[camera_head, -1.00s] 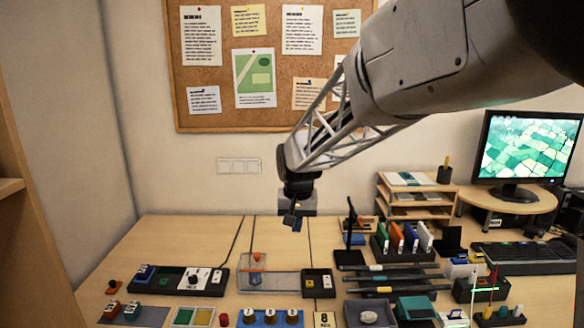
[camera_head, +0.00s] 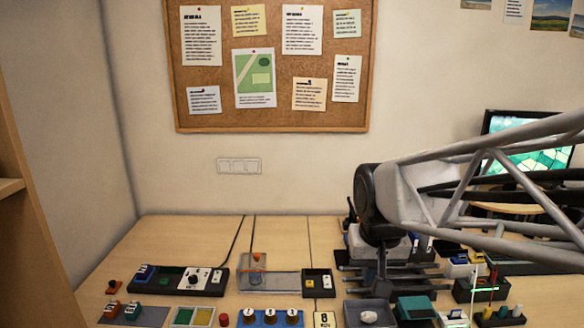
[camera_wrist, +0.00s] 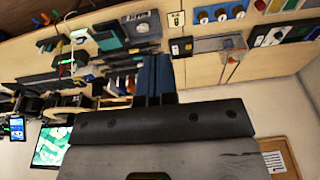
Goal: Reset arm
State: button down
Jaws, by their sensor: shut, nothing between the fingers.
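My gripper (camera_head: 381,287) is low at the right of the head view, in front of the black racks on the desk and just above the grey tray. Its fingers are shut with nothing between them. In the wrist view my gripper (camera_wrist: 154,76) shows as two dark blue fingers side by side, pointing up the picture toward the desk. My arm comes in from the right edge and hides part of the shelf and the monitor. I cannot tell the exact gap between the fingertips and the things below.
A grey tray (camera_head: 349,312) with a pale lump stands close to the gripper. A teal box (camera_head: 414,306) is to its right. At left are a black switch panel (camera_head: 212,289), a clear-walled station (camera_head: 251,283) and a blue knob block (camera_head: 251,321). The back left desk is bare.

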jog(key=s+d+f, duration=0.1)
jog(key=s+d, duration=0.1)
jog(key=s, duration=0.4)
jog(key=s+d+f, duration=0.2)
jog(key=s, duration=0.5)
jog(key=shift+s, duration=0.2)
